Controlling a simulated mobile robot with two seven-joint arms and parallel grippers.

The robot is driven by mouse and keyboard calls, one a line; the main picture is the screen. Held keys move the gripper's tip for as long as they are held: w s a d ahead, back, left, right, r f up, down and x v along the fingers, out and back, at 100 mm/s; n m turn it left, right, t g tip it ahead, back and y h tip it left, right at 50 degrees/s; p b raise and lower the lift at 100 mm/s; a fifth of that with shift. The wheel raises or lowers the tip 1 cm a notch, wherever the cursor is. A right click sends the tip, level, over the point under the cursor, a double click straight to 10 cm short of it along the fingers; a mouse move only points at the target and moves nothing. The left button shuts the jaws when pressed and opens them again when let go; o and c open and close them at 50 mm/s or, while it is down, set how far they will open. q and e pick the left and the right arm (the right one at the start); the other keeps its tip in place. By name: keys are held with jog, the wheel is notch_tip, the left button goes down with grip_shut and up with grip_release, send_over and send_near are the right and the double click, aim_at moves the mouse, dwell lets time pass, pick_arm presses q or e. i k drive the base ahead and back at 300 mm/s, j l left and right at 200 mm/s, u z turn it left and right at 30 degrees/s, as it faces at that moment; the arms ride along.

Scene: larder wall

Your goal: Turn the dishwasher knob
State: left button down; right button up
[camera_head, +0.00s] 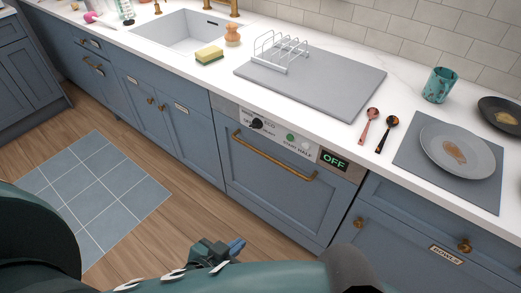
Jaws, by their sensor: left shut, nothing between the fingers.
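The dishwasher knob (257,124) is a small black dial on the pale control strip at the top of the dishwasher (262,190). Small lettering beside it includes "ECO"; the rest is too small to read surely. A display (334,160) at the right end of the strip reads "OFF" in green. The dishwasher's blue front is closed and has a long brass handle. My left gripper (232,248) is shut and empty, low in front of the dishwasher, well below and apart from the knob. My right gripper is not in view.
The white counter above holds a grey board (320,88) with a wire rack, a sponge (209,55), two spoons, a teal cup (439,85) and a plate (457,150) on a grey mat. A tiled mat (95,190) lies on the wooden floor.

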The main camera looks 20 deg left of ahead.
aim_at(256, 123)
jog(key=i+j+z, duration=0.1)
jog(key=j, duration=1)
jog(key=i+j, duration=0.1)
jog(key=j, duration=0.95)
jog(key=i+j+z, duration=0.15)
jog(key=j, duration=0.95)
jog(key=k, duration=0.05)
